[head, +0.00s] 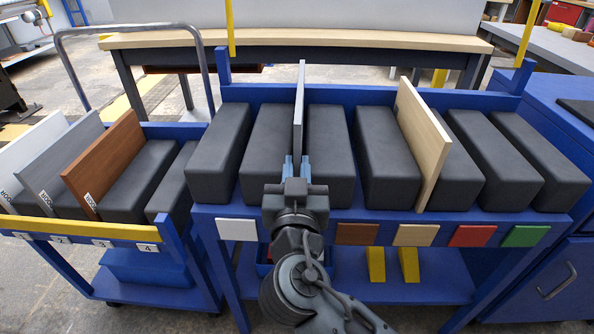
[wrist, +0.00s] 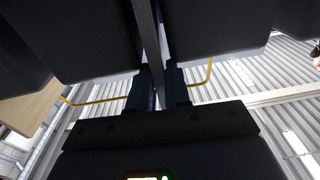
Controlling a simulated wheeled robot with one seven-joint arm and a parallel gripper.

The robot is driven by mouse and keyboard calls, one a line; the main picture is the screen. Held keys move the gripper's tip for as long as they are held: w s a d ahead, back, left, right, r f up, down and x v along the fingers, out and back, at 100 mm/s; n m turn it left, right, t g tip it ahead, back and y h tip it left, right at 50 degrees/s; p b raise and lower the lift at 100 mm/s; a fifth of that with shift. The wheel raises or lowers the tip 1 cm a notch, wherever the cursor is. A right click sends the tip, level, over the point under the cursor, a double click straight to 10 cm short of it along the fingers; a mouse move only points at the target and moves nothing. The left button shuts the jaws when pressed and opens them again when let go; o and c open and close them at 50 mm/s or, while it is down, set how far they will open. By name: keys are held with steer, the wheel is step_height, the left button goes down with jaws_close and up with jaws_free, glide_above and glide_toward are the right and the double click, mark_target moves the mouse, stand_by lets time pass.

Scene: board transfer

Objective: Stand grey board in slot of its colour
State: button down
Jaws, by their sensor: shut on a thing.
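A thin grey board (head: 299,105) stands upright, seen almost edge-on, in the gap between the second and third dark blocks of the blue rack (head: 380,215). My gripper (head: 296,168) is shut on its near edge. In the wrist view the board (wrist: 149,45) runs up between two dark blocks from between my fingers (wrist: 157,88). The board's lower edge is hidden, so I cannot tell whether it rests on the rack. The colour plate below this gap is hidden behind my arm.
White (head: 236,230), brown (head: 357,234), tan (head: 415,235), red (head: 473,236) and green (head: 525,236) plates mark other gaps. A tan board (head: 424,140) stands in the rack. The left cart (head: 95,230) holds white (head: 30,140), grey (head: 62,150) and brown (head: 105,160) boards.

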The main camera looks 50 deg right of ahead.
step_height(320, 180, down, 2)
steer(key=shift+s+f, duration=0.1)
steer(key=shift+f, duration=0.15)
steer(key=c, duration=1.1)
jaws_free()
steer(key=shift+f, duration=0.1)
steer(key=shift+o, duration=0.5)
steer(key=s+a+r, duration=0.1)
steer(key=s+a, duration=0.3)
steer(key=a, duration=0.1)
steer(key=shift+a+r, duration=0.15)
steer(key=shift+a, duration=0.1)
steer(key=shift+s+a+r, duration=0.35)
steer(key=shift+s, duration=0.1)
